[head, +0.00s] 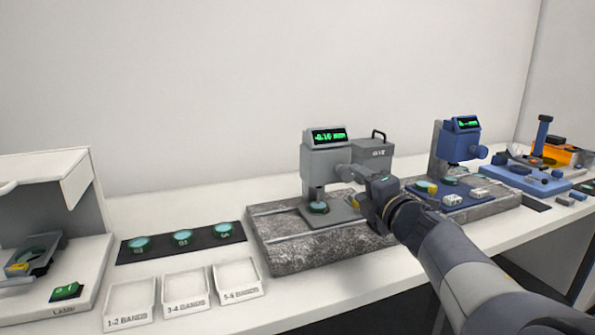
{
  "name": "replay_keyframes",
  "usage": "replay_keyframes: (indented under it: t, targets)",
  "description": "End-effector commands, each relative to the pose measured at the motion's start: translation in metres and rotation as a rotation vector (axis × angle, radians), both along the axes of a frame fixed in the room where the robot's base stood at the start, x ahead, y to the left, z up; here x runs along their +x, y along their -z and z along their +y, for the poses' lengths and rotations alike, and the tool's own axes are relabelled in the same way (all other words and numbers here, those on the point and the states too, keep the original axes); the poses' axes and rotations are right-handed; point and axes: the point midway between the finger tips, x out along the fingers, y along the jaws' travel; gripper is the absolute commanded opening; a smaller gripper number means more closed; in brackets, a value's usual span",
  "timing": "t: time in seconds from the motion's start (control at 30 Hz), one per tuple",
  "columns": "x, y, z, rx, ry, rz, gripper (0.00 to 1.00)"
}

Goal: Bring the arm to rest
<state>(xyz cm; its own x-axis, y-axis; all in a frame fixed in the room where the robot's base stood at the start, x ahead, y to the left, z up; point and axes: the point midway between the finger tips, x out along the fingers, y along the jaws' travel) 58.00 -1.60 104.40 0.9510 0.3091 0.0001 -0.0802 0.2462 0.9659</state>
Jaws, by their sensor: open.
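My arm reaches in from the lower right in the head view. My gripper (362,200) is at the right side of the grey measuring instrument (325,163), over its granite base (320,247). The gripper is open; its fingertips are small and partly blend with the grey instrument. A round green piece (319,208) sits under the instrument's probe, left of my gripper and apart from it as far as I can see. The instrument's lit display (329,136) shows green digits. My arm hides part of the base's right end.
Three green discs, one of them here (183,237), lie on a dark mat (127,257). Three labelled white trays (184,290) stand in front. A white machine (50,215) is at left, a blue instrument (459,145) at right. The wall behind is bare.

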Motion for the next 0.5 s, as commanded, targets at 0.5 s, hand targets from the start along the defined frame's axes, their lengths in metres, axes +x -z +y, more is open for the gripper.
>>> replay_keyframes:
  t: [0.5]
  targets:
    - [0.067,0.001,0.022,0.001,-0.001,0.001,0.58]
